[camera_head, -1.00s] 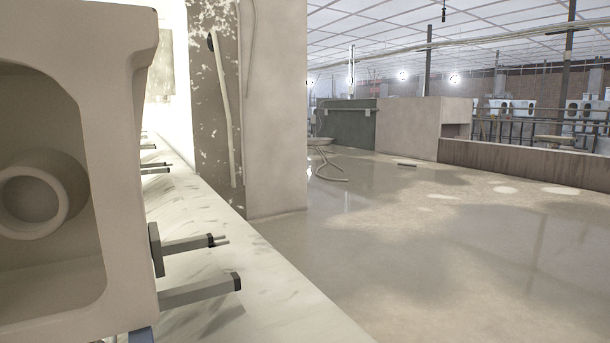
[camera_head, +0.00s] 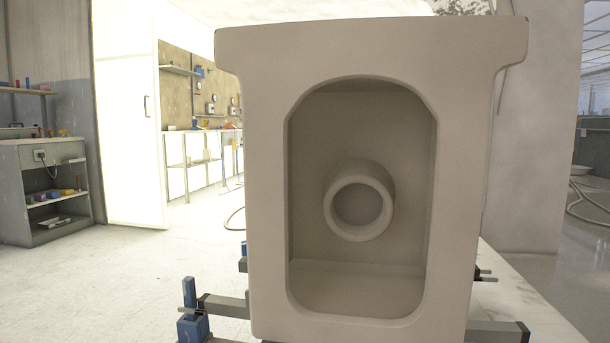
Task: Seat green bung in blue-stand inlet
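A large pale ceramic piece (camera_head: 465,190) fills the middle of the view, close to me. A round, open spout (camera_head: 381,228) sticks out inside its deep recess; I see no bung in its mouth. The piece rests on a stand with blue parts (camera_head: 193,326) and grey bars (camera_head: 222,306), mostly hidden behind and below it. I cannot identify a green bung in this view. Neither of my grippers is in view.
A grey bench (camera_head: 50,158) with small coloured items on its shelves stands at the far left. A white partition (camera_head: 130,130) and a pegboard work area (camera_head: 190,85) lie behind. The floor (camera_head: 110,265) at left is clear. A hose lies at far right.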

